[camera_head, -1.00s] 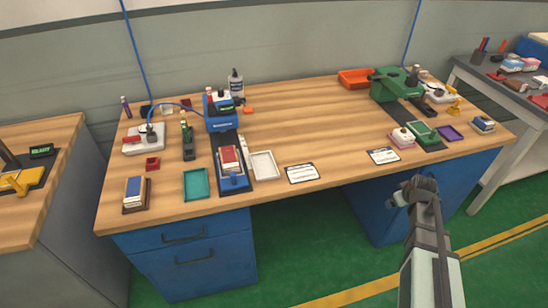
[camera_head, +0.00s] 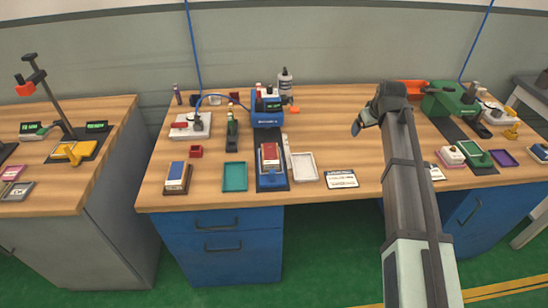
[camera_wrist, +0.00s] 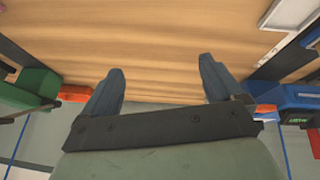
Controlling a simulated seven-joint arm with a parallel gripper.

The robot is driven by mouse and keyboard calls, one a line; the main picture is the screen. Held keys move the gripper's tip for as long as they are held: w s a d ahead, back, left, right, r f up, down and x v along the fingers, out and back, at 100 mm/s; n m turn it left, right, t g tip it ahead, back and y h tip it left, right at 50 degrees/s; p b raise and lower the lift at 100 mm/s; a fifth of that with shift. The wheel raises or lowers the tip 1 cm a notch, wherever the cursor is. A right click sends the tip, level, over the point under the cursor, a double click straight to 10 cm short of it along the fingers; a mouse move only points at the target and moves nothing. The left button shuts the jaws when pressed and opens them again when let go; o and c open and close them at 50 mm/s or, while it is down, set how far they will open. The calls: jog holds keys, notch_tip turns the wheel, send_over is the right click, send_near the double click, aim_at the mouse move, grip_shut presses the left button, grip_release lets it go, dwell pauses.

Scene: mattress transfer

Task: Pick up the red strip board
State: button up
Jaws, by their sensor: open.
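A red board (camera_head: 269,152) lies on top of a stack in a blue fixture (camera_head: 271,180), near the front edge of the wooden bench. It looks like the red strip board, but it is too small to make out details. My gripper (camera_head: 362,121) is held above the bench, to the right of and farther back than the red board. In the wrist view my gripper (camera_wrist: 158,72) has its two dark fingers wide apart with bare wood beyond. Nothing is between them. The red board cannot be made out in the wrist view.
A blue machine (camera_head: 267,112) stands behind the fixture. A white tray (camera_head: 305,167) and a teal tray (camera_head: 235,177) flank it. A blue-topped block (camera_head: 176,177) lies at left. A green machine (camera_head: 450,100) stands right. The bench between the machines is mostly clear.

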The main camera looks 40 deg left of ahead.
jog(key=s+a+r+m+g+h, duration=0.1)
jog(key=s+a, duration=0.4)
jog(key=a, duration=0.3)
jog(key=s+a+r+g, duration=0.1)
jog(key=s+a+g, duration=0.1)
jog(key=s+a, duration=0.4)
jog(key=m+g+h, duration=0.1)
jog(key=g+h, duration=0.1)
send_over(270, 150)
jog(key=f, duration=0.5)
jog(key=shift+s+a, duration=0.15)
jog(key=shift+s, duration=0.15)
jog(key=shift+w+f, duration=0.15)
jog(key=shift+f, duration=1.35)
jog(key=shift+w+f, duration=0.15)
jog(key=shift+f, duration=1.3)
jog(key=shift+c, duration=0.2)
